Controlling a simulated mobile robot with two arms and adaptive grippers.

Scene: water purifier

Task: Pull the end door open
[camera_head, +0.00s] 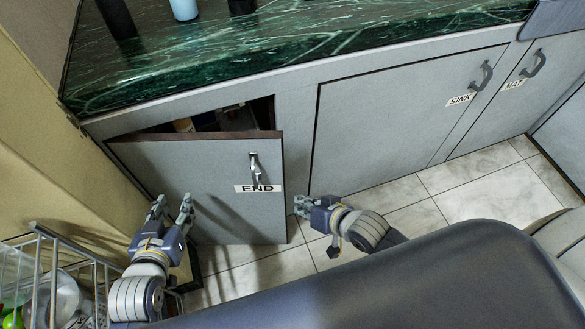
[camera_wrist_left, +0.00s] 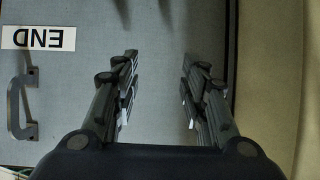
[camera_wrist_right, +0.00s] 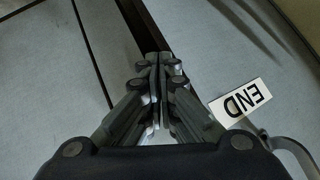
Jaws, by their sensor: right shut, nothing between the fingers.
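The grey END door (camera_head: 215,215) stands partly open, its right edge swung out from the cabinet, with a dark gap above and behind it. Its metal handle (camera_head: 254,165) and END label (camera_head: 258,188) are near its right edge. My left gripper (camera_head: 172,207) is open and empty in front of the door's left part; in the left wrist view the handle (camera_wrist_left: 20,108) lies left of the fingers. My right gripper (camera_head: 301,206) is shut and empty, just right of the door's free edge. In the right wrist view its tips overlap the dark gap beside that edge; contact cannot be told.
A green marble counter (camera_head: 300,40) with bottles runs above. The SINK door (camera_head: 390,120) and MAT door (camera_head: 515,105) are closed at right. A wire rack (camera_head: 50,270) stands at lower left, near my left arm. Tiled floor (camera_head: 420,220) is clear at right.

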